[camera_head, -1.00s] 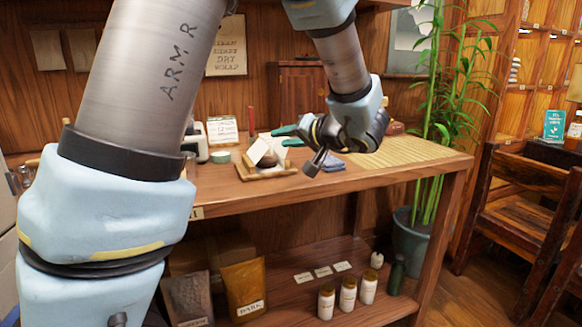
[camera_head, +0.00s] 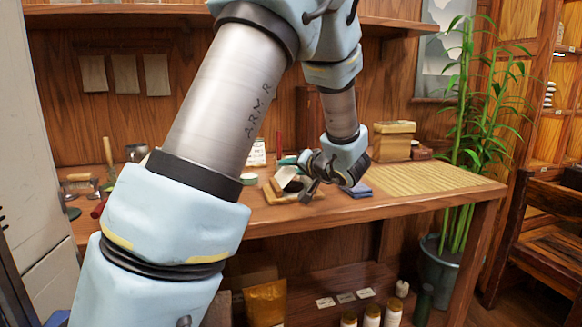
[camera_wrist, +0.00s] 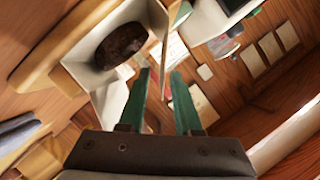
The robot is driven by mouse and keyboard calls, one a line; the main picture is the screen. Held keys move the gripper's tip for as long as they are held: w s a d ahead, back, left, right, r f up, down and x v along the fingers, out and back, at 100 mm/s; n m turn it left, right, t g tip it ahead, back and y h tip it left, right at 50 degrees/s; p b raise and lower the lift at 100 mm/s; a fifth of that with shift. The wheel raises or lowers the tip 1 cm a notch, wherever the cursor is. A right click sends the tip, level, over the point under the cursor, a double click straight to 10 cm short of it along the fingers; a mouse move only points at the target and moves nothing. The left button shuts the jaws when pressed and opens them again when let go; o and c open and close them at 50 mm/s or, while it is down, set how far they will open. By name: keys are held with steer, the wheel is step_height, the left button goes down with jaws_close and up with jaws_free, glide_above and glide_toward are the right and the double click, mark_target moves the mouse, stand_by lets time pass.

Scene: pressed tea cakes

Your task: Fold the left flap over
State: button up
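In the wrist view, a dark brown tea cake (camera_wrist: 120,45) sits in an open white paper wrapper (camera_wrist: 88,78) on a wooden tray (camera_wrist: 40,65). One paper flap (camera_wrist: 155,20) stands up at the side of the cake nearest my fingers. My gripper (camera_wrist: 161,72) has two green fingers, set apart with a gap between them, close beside the wrapper. I cannot tell whether they touch the paper. In the head view, my gripper (camera_head: 288,161) is at the wrapper (camera_head: 292,184) on the counter, and my wrist partly hides both.
The wooden counter (camera_head: 400,212) carries a dark blue cloth (camera_head: 357,190) and a bamboo mat (camera_head: 430,178) to the right, with boxes (camera_head: 390,140) behind. Tools and a metal cup (camera_head: 136,152) stand at left. A potted plant (camera_head: 465,150) stands beyond the right end.

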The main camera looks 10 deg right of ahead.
jaws_close()
stand_by(1.4)
